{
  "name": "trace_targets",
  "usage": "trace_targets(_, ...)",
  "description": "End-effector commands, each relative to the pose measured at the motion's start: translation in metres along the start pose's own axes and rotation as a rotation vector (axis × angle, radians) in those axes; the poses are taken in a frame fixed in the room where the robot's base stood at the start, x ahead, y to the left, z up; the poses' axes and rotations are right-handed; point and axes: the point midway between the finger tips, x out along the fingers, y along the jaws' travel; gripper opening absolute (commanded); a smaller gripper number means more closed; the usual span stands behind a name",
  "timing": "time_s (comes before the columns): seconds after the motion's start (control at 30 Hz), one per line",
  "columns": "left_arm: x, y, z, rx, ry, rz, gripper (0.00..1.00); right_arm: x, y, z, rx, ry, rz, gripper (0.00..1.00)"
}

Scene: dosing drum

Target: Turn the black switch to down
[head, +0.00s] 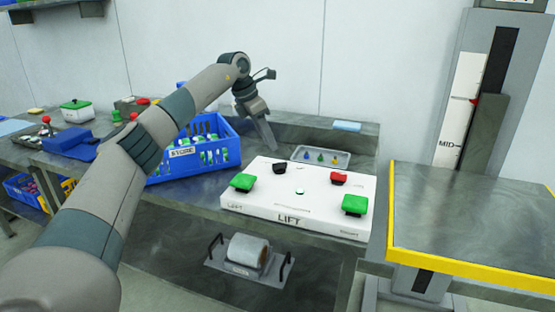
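The black switch (280,168) sits at the back left of a white control box (296,215) marked LIFT. It is small here, so its exact setting is hard to read. My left gripper (267,136) hangs above and behind the switch, pointing down, apart from it. Its fingers look narrow from this side, and I cannot tell whether they are parted. My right gripper is out of view.
The box also bears a red switch (339,178), a left green button (242,182) and a right green button (355,205). A blue STORE crate (190,165) stands left, a small tray (321,155) behind. A yellow-edged lift platform (470,220) is right.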

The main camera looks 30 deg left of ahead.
Motion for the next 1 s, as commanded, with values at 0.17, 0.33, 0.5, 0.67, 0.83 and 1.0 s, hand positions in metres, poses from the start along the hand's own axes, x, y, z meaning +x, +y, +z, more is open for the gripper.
trace_targets(0.17,0.034,-0.001,0.000,0.001,0.002,-0.002,0.30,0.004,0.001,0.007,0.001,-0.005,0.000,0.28)
trace_targets(0.33,0.061,-0.001,0.000,0.000,0.002,-0.002,0.30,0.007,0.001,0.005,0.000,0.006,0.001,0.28)
trace_targets(0.5,0.078,-0.001,0.001,0.001,0.001,-0.002,0.30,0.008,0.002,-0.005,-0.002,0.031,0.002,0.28)
trace_targets(0.67,0.086,0.000,0.000,0.000,0.000,-0.001,0.30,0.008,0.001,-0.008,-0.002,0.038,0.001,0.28)
trace_targets(0.83,0.087,0.000,0.000,0.000,0.000,0.000,0.30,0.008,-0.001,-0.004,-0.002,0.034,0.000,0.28)
trace_targets(1.0,0.087,0.000,0.000,0.000,0.000,0.000,0.18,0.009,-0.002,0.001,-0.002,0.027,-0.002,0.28)
